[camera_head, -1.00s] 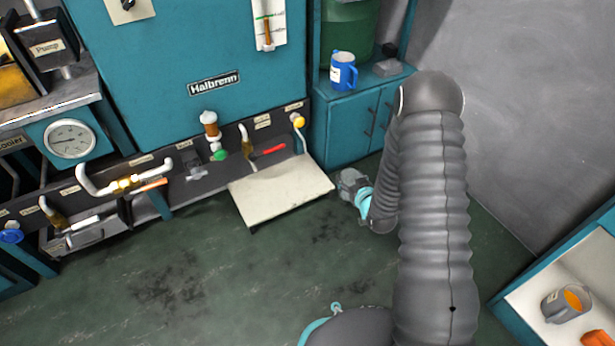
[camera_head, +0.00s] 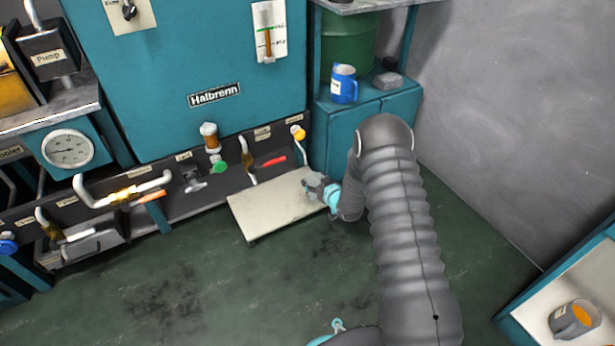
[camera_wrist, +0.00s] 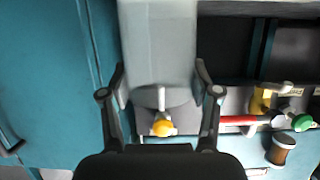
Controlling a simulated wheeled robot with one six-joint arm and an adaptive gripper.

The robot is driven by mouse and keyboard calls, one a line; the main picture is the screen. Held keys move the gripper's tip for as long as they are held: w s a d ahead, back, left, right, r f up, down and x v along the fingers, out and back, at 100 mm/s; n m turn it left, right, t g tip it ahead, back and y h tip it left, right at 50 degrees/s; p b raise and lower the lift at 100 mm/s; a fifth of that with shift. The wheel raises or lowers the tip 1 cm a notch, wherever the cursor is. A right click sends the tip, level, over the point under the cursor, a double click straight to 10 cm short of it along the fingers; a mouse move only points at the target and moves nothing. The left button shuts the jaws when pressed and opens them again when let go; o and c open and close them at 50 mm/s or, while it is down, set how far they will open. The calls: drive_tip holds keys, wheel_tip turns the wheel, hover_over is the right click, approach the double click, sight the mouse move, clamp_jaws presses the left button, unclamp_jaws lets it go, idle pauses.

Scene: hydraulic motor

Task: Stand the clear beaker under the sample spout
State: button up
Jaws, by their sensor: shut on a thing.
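My gripper (camera_head: 315,186) is over the right end of a pale shelf (camera_head: 262,211) in the head view. In the wrist view my gripper (camera_wrist: 161,95) is shut on the clear beaker (camera_wrist: 158,45), a pale see-through body between the two fingers. The beaker cannot be made out in the head view. A thin white pipe with a yellow knob (camera_head: 298,132) comes down above the shelf's right end; the knob (camera_wrist: 163,128) shows just past the beaker in the wrist view. A brass valve (camera_head: 246,152) with a red lever is to its left. The labels are too small to tell which is the sample spout.
A green knob (camera_head: 220,167) under an amber-filled part is left of the red lever (camera_head: 273,161). The shelf's left part is clear.

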sight(310, 177)
drive_tip(key=shift+w+a, duration=0.35)
drive_tip(key=shift+w, duration=0.15)
drive_tip(key=x, duration=0.4)
drive_tip(key=shift+r+b, duration=0.2)
drive_tip(key=shift+b, duration=0.15)
drive_tip(key=shift+f, duration=0.25)
drive_tip(key=o, duration=1.1)
drive_tip(key=shift+f, duration=0.1)
drive_tip(key=shift+o, duration=0.2)
